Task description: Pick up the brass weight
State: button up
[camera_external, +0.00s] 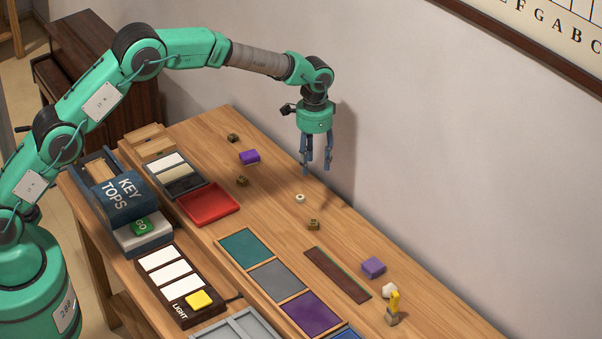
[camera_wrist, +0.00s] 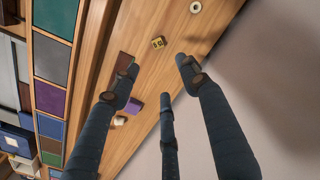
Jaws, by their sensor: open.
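Small brass-coloured blocks lie on the wooden table: one at the far end (camera_external: 233,138), one nearer the middle (camera_external: 242,181), and one near the brown strip (camera_external: 313,225). I cannot tell for certain which is the brass weight. A yellow-brass block with dark marks (camera_wrist: 158,42) shows in the wrist view, beyond the fingertips. My gripper (camera_external: 316,168) points down above the table's back side, open and empty, near a small white ring (camera_external: 300,198). In the wrist view its fingers (camera_wrist: 160,75) are spread apart, with nothing between them.
Two purple blocks (camera_external: 250,157) (camera_external: 373,267), a white lump (camera_external: 389,290) and a yellow-topped piece (camera_external: 392,311) stand on the table. A red tray (camera_external: 208,204), coloured panels (camera_external: 245,249) and a brown strip (camera_external: 337,275) are further forward. The wall (camera_external: 420,190) runs close behind.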

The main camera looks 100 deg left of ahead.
notch_tip(320, 180, down, 8)
jog(key=n+p, duration=0.1)
jog(key=n, duration=1.3)
jog(key=shift+w+n+p, duration=0.15)
jog(key=shift+n+p, duration=0.15)
jog(key=shift+p, duration=0.05)
jog(key=shift+d, duration=0.1)
jog(key=shift+f, duration=0.15)
send_over(313, 221)
jog(key=shift+w+f, duration=0.1)
jog(key=shift+f, duration=4.05)
jog(key=shift+f, duration=0.1)
jog(key=shift+f, duration=2.5)
